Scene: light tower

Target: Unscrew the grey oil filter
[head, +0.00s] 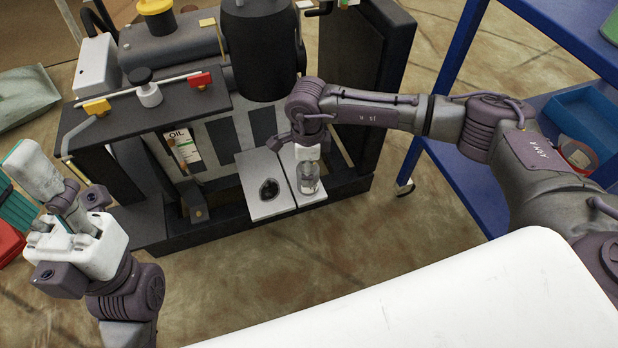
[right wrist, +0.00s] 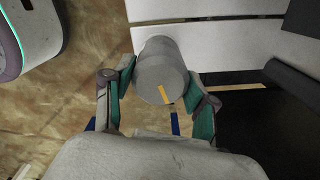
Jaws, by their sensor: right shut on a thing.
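The grey oil filter (right wrist: 160,70) is a short cylinder with a yellow stripe on its near end. In the right wrist view it sits between the two teal-padded fingers of my right gripper (right wrist: 158,92), which is shut on it. Its far end is at the white panel; I cannot tell whether it is still threaded there. In the head view the filter (head: 308,178) shows below my right gripper (head: 308,160), over the right white plate. My left gripper (head: 75,205) is raised at the far left, away from the filter; its jaw state is unclear.
A blue shelf (head: 463,190) with a blue bin (head: 590,118) is at right. The floor in front is clear.

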